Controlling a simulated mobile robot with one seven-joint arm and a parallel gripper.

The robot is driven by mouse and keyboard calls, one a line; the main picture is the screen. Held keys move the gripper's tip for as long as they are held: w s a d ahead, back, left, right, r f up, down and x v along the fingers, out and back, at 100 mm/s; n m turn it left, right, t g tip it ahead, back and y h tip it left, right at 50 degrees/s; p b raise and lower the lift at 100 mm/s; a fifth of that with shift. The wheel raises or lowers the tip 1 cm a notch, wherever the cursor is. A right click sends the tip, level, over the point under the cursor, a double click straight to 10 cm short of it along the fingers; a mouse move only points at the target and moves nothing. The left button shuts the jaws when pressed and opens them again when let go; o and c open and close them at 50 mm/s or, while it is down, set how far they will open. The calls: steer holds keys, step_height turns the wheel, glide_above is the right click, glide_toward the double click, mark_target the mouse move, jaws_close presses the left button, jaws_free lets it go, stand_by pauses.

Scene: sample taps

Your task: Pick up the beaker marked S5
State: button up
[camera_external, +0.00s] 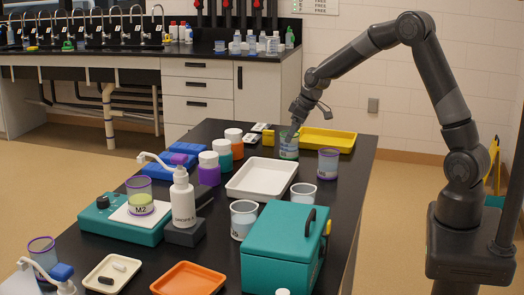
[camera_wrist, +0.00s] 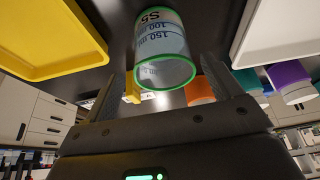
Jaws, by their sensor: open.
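The beaker marked S5 (camera_external: 289,150) stands on the black bench near its far end, with a green rim. In the wrist view the beaker (camera_wrist: 165,45) is clear with a green rim, its S5 mark and volume lines showing upside down. My gripper (camera_external: 293,127) is over the beaker's rim in the external view. In the wrist view my gripper (camera_wrist: 160,72) is open, with one finger to each side of the beaker. The beaker is not gripped; whether a finger touches it cannot be told.
A yellow tray (camera_external: 328,137) lies just right of the beaker, and a white tray (camera_external: 262,190) in front. A purple-rimmed beaker (camera_external: 328,163) stands close at the right. Lidded jars (camera_external: 233,150) stand to the left. A teal box (camera_external: 275,260) is at the near end.

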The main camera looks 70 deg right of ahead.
mark_target(289, 145)
steer(key=x, duration=0.5)
steer(key=shift+w+a, duration=0.2)
steer(key=shift+a, duration=0.05)
steer(key=c, duration=1.1)
